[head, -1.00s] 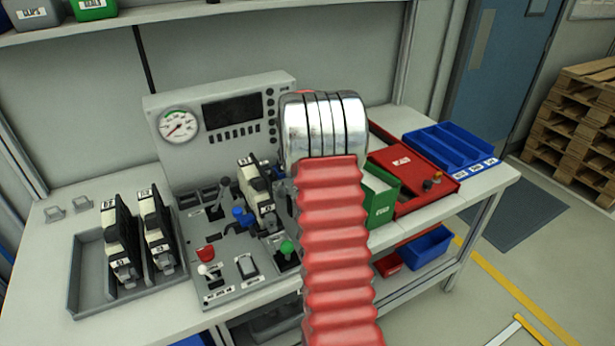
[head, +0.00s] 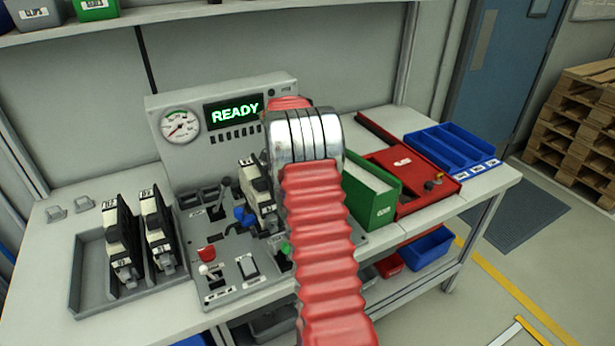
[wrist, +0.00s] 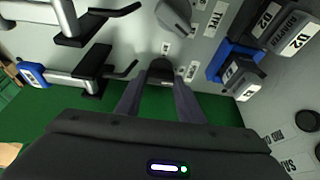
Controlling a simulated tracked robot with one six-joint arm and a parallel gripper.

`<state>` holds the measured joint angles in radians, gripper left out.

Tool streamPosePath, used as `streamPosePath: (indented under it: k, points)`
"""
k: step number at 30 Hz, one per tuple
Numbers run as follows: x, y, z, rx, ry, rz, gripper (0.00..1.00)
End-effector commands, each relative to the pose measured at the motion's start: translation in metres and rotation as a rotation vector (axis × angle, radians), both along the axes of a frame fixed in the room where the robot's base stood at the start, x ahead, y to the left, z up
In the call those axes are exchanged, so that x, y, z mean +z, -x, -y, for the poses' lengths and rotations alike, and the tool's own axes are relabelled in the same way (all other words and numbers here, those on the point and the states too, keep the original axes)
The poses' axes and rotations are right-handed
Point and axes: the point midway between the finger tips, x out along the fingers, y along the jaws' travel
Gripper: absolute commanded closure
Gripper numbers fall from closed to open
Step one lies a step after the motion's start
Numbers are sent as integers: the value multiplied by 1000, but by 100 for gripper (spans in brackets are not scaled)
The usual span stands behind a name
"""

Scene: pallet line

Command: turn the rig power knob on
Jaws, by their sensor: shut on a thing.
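The rig panel (head: 155,130) stands on the bench. Its screen (head: 233,111) is lit and reads READY in green. In the wrist view my gripper (wrist: 160,92) reaches up from the bottom edge. Its two fingers are closed on a dark knob (wrist: 161,69), one finger on each side, with small white labels by the knob that I cannot read. I take it to be the rig power knob. In the head view my arm covers both the knob and my gripper.
A grey tray (head: 75,270) with two modules stands at the left. A green bin (head: 383,212) and a red tray (head: 410,203) are at the right, close to my arm.

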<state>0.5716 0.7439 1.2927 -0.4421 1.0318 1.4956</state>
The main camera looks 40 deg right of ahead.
Motion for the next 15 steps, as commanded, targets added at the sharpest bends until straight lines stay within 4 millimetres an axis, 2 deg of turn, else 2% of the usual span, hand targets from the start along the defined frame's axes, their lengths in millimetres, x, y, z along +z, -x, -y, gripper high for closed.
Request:
streamPosePath:
  k: [15]
  points:
    - [0,0,0,-44,-1,-1,88]
